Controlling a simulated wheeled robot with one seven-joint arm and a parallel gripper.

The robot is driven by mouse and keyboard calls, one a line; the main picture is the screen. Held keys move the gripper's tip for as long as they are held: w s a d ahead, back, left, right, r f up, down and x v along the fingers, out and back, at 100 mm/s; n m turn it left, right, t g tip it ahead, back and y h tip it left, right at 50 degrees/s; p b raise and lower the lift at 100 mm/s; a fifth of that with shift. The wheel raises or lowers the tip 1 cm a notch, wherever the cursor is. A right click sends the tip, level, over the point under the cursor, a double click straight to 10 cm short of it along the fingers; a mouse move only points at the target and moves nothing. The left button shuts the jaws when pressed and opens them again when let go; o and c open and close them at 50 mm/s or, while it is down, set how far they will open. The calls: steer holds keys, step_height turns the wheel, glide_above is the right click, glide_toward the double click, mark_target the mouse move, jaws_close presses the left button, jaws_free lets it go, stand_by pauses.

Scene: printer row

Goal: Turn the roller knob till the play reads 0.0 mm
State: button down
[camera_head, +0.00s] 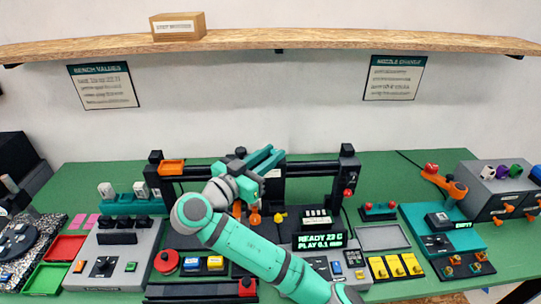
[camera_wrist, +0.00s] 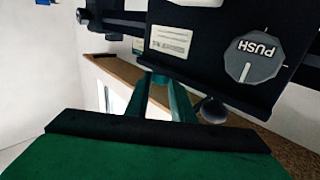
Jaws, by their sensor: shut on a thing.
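My gripper (camera_head: 268,158) is at the black printer head (camera_head: 272,192) on the rail in the middle of the bench. In the wrist view its two teal fingers (camera_wrist: 167,80) reach the lower edge of the black housing (camera_wrist: 205,65). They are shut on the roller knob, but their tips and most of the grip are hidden. A small dark round part (camera_wrist: 212,109) sits beside the right finger. The display (camera_head: 319,241) shows green text, READY 23 C and a play reading that looks like 0.1.
A grey knob marked PUSH (camera_wrist: 254,58) is on the housing, right of the fingers. The black rail (camera_head: 315,169) crosses behind my arm. A grey control box (camera_head: 112,255) stands left, a teal unit (camera_head: 440,230) right. A wooden shelf (camera_head: 340,42) runs above.

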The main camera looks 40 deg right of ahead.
steer(key=c, duration=1.5)
jaws_free()
steer(key=shift+w, duration=0.1)
steer(key=shift+c, duration=0.2)
steer(key=shift+d, duration=0.1)
steer(key=shift+s+a, duration=0.2)
steer(key=shift+a, duration=0.35)
steer(key=v, duration=0.9)
steer(key=shift+s+a, duration=0.2)
steer(key=shift+a, duration=0.15)
